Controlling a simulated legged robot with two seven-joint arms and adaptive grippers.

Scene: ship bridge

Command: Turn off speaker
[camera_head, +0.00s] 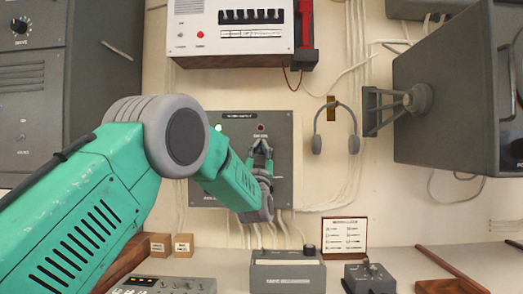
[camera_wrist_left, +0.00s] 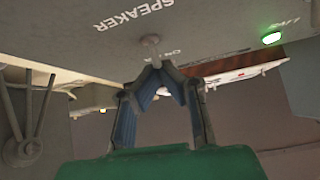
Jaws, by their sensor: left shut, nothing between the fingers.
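A grey panel (camera_head: 205,165) is mounted on the wall in the head view. A green light (camera_wrist_left: 272,37) glows at the panel's right edge there. My left gripper (camera_head: 262,143) is in front of the panel, fingertips shut and empty. In the left wrist view the fingertips (camera_wrist_left: 158,66) are right by the switch; I cannot tell whether they touch it. My right gripper is not in view.
A white unit with a red handset (camera_head: 305,25) hangs above the panel. A headset (camera_head: 336,130) and a large grey box (camera_head: 445,90) on a bracket are to the right. Below, a desk (camera_head: 400,258) holds a grey box (camera_head: 288,275) and a small control unit (camera_head: 368,276).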

